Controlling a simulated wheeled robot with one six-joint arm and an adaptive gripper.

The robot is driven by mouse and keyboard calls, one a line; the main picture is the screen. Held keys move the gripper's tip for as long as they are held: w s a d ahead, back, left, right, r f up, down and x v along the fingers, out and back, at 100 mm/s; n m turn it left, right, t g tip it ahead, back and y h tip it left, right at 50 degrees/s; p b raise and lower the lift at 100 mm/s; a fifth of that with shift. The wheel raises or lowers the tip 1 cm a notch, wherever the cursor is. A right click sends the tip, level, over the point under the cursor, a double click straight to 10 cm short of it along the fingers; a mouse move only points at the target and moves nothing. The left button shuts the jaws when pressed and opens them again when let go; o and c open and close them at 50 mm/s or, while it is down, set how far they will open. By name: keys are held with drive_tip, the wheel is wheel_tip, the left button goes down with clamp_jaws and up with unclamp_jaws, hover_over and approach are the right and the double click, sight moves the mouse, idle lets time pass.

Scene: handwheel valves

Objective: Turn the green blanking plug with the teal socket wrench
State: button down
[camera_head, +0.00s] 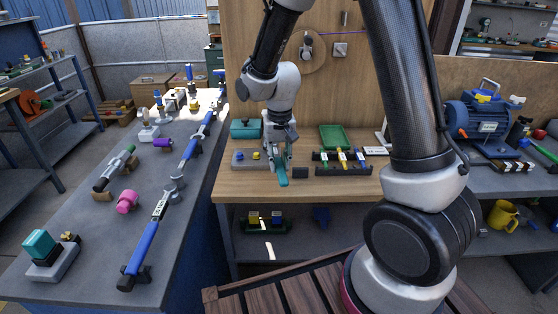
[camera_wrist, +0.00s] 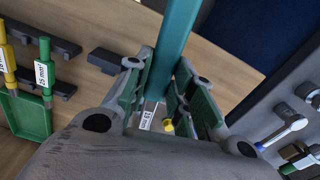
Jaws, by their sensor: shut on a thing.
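My gripper (camera_head: 277,157) is shut on the teal socket wrench (camera_head: 282,177), above the wooden workbench. In the wrist view the wrench's teal handle (camera_wrist: 178,30) runs up from between the two fingers of my gripper (camera_wrist: 165,95). A grey plate (camera_head: 245,166) with a blue plug (camera_head: 240,155) and a yellow plug (camera_head: 256,156) sits on the bench just left of my gripper. A yellow piece (camera_wrist: 168,127) shows between the fingers in the wrist view. I cannot make out the green blanking plug; my gripper may hide it. The wrench's socket end is also hidden.
A dark rack (camera_head: 343,170) with several coloured wrenches stands right of my gripper, with a green tray (camera_head: 335,138) behind it. A teal box (camera_head: 245,129) stands at the back left. A dark block (camera_head: 300,172) lies between gripper and rack. The bench's front strip is clear.

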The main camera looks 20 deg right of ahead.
drive_tip(key=shift+r, duration=0.35)
idle(0.4)
drive_tip(key=shift+d, duration=0.1)
drive_tip(key=shift+d+n, duration=0.4)
drive_tip(key=shift+r, duration=0.2)
idle(0.3)
drive_tip(key=shift+r, duration=0.6)
idle(0.3)
